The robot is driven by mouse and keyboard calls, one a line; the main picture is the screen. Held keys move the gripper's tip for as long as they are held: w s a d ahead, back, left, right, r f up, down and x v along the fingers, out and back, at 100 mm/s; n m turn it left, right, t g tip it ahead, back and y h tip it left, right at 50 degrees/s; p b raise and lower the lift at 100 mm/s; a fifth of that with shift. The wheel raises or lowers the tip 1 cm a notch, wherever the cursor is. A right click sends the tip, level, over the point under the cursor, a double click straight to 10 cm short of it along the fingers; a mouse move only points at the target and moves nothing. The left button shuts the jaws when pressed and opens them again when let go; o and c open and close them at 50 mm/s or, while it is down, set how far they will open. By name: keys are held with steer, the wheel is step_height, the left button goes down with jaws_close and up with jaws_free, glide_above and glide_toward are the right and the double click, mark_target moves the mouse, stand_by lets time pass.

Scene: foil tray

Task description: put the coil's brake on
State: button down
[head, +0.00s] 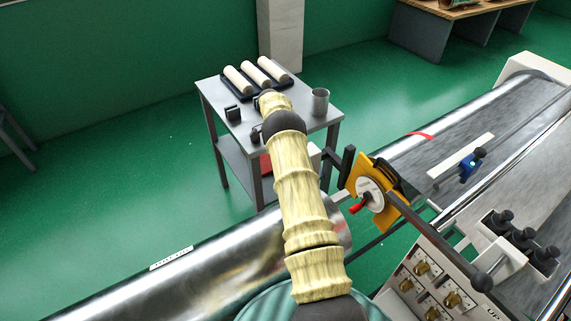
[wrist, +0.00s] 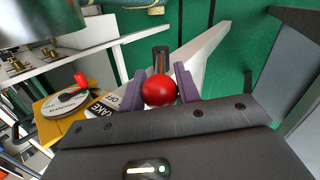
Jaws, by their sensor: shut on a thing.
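A red ball knob (wrist: 158,90) on a dark lever stem (wrist: 160,58) shows in the middle of the wrist view. My gripper (wrist: 159,84) has its two purple fingers on either side of the knob and is shut on it. A white plate (wrist: 112,104) beside the knob reads partly "AKE" and "OFF"; the rest is hidden. The shiny metal coil (head: 200,262) lies across the lower left of the head view. My arm crosses in front of its right part. The knob and my fingers are hidden in the head view.
A yellow plate with a white dial (head: 370,190) and red handle stands right of my arm; the dial also shows in the wrist view (wrist: 62,104). A grey table (head: 290,112) with rollers and a metal cup (head: 320,102) stands behind. A control panel (head: 435,285) is at lower right.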

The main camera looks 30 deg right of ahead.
steer(key=shift+w+f+g+b, duration=0.1)
steer(key=shift+f+g+b, duration=0.3)
steer(key=shift+b, duration=0.55)
steer(key=c, duration=1)
jaws_free()
steer(key=shift+w, duration=0.1)
steer(key=shift+c, duration=0.2)
steer(key=shift+r, duration=0.15)
steer(key=shift+r, duration=0.15)
step_height(320, 180, up, 9)
steer(key=shift+b, duration=0.45)
steer(key=shift+r, duration=0.35)
step_height(320, 180, up, 10)
steer(key=p, duration=1)
